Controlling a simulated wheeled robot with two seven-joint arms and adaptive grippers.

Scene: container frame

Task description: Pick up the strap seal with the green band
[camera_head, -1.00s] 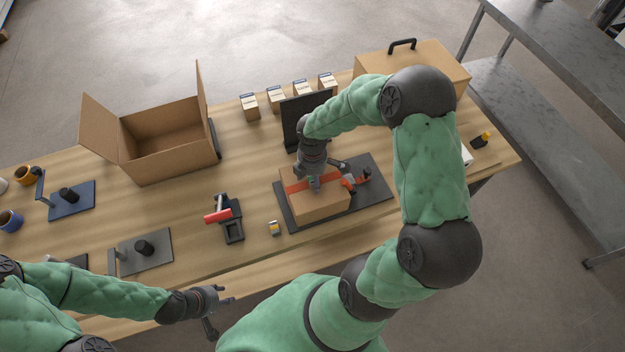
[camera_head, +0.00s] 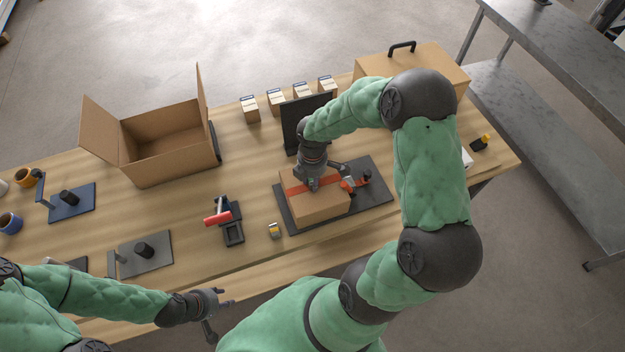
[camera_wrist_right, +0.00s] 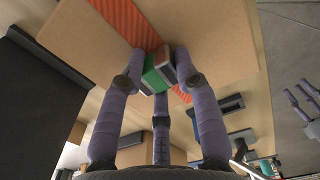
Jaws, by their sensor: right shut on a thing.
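The strap seal with the green band (camera_wrist_right: 155,78) sits between the fingers of my right gripper (camera_wrist_right: 157,66) in the right wrist view. The gripper is shut on it, right above the orange-red strap on the closed carton (camera_wrist_right: 200,30). In the head view, my right gripper (camera_head: 312,184) is low over the strap (camera_head: 296,189) on the carton (camera_head: 318,207), and the seal is hidden there. I cannot tell whether the seal touches the carton. My left gripper (camera_head: 222,313) is open and empty at the table's front edge.
A small yellow-banded piece (camera_head: 274,230) lies left of the dark mat (camera_head: 376,190). An orange-and-grey tool (camera_head: 353,184) is right of the carton. A red-handled tool (camera_head: 218,217) and open box (camera_head: 165,172) stand left; a dark upright panel (camera_head: 292,128) stands behind.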

